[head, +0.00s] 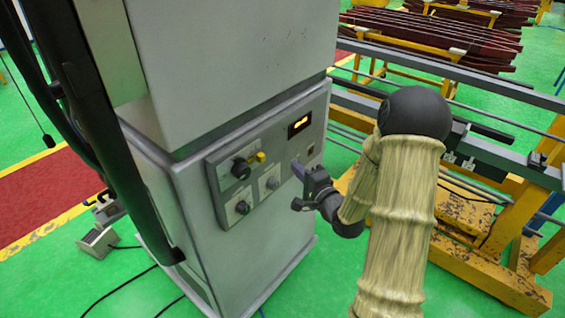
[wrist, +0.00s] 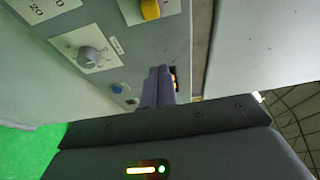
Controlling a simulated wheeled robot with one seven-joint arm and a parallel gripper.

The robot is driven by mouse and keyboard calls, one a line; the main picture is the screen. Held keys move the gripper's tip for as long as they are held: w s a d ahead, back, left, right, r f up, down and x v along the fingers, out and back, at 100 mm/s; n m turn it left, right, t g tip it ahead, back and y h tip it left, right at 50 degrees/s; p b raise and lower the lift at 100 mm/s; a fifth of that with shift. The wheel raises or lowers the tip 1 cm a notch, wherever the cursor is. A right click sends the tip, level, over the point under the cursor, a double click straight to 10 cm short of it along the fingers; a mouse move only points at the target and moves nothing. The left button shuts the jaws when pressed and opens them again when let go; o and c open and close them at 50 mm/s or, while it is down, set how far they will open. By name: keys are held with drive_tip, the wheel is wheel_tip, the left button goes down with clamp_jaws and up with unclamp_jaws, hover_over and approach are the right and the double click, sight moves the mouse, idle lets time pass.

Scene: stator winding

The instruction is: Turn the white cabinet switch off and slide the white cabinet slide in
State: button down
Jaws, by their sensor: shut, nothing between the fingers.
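The white cabinet (head: 245,70) stands in the middle of the head view, with a grey control panel (head: 225,202) on its front. The panel carries a black rotary knob (head: 241,169), a yellow switch (head: 261,157) and two smaller knobs below. My gripper (head: 298,170) is shut and empty, its fingertips close to the panel's right part; I cannot tell whether they touch it. In the wrist view the shut fingers (wrist: 158,86) partly cover a lit orange window. The yellow switch (wrist: 150,9) and a grey knob (wrist: 90,56) also show there. I cannot make out which part is the slide.
A lit display (head: 299,126) sits at the panel's upper right. A yellow rack (head: 470,255) with metal rails stands right of the cabinet, behind my arm. A small box (head: 98,241) and cables lie on the green floor at left. Open floor lies in front of the cabinet.

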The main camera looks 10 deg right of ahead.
sight(264, 159)
drive_tip(key=p+x, duration=0.3)
drive_tip(key=x, duration=0.6)
drive_tip(key=shift+w+r+p, duration=0.1)
drive_tip(key=shift+w+p, duration=0.05)
drive_tip(key=shift+p, duration=0.15)
drive_tip(key=shift+a+p, duration=0.3)
drive_tip(key=shift+a, duration=0.1)
drive_tip(key=shift+s+a+p, duration=0.7)
drive_tip(key=shift+s+a, duration=0.3)
drive_tip(key=shift+a, duration=0.25)
drive_tip(key=shift+s+a+b, duration=0.7)
drive_tip(key=shift+a+b, duration=0.05)
drive_tip(key=shift+a, duration=0.15)
